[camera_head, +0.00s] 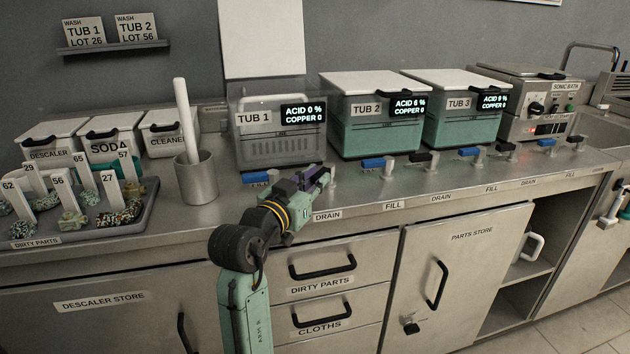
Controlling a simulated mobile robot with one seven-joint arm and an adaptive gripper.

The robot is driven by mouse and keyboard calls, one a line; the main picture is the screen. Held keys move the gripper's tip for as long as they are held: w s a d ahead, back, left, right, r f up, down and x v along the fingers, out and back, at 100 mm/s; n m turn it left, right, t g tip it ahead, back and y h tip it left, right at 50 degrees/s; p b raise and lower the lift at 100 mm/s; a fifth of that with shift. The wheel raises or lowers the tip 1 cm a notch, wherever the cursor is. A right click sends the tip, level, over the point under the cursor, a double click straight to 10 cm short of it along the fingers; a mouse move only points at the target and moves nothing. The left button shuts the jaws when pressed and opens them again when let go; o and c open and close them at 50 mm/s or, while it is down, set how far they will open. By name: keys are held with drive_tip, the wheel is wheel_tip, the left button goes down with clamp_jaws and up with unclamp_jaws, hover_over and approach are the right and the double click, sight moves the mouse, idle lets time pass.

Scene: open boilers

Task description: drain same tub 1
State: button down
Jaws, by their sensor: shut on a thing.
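Tub 1 (250,148) is at the left of the tub row. Its display (303,114) reads ACID 0 % and COPPER 0. It looks clear and grey inside, with no green liquid visible. A white panel (262,40) stands upright behind it, seemingly its raised lid. My gripper (319,178) is in front of tub 1's right corner, above the DRAIN label (327,216). It is shut on the tub 1 drain handle, which the fingers hide. The metal valve body (332,180) shows just right of the fingers. The blue fill handle (255,177) is to the left.
Tub 2 (375,134) and tub 3 (465,126) hold green liquid under white lids, with valves along their front. A metal cup (198,180) with a white rod stands left of my arm. A dirty-parts tray (85,228) is at far left. Drawers and cupboards lie below.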

drive_tip(key=c, duration=1.5)
unclamp_jaws()
drive_tip(key=v, duration=1.2)
